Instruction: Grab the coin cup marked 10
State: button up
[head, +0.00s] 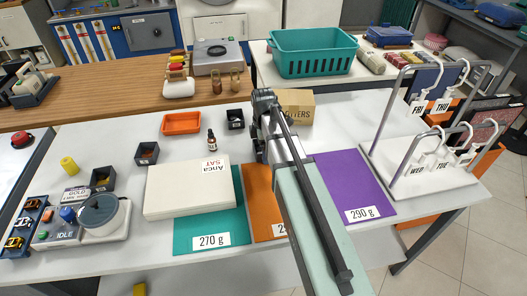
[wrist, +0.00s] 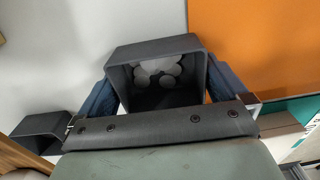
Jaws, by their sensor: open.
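My gripper (wrist: 160,88) is open in the wrist view, with one blue finger on each side of a dark square cup (wrist: 154,47) holding pale round coins. I cannot tell whether the fingers touch it. Its marking does not show there. Part of a second dark cup (wrist: 40,128) shows at the left. In the head view, my gripper (head: 264,140) is low beside the orange mat, its fingers mostly hidden by my arm. Small dark labelled cups stand at the back (head: 236,119), at centre left (head: 147,153) and farther left (head: 102,180); their numbers are too small to read.
A white box (head: 188,190) lies on the teal mat (head: 210,238). Near my gripper are a dropper bottle (head: 212,143), an orange tray (head: 181,123) and a cardboard letters box (head: 295,106). The purple mat (head: 350,180) and a white hook rack (head: 415,170) are to the right.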

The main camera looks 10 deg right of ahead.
jog(key=c, duration=0.7)
jog(key=shift+r, duration=0.1)
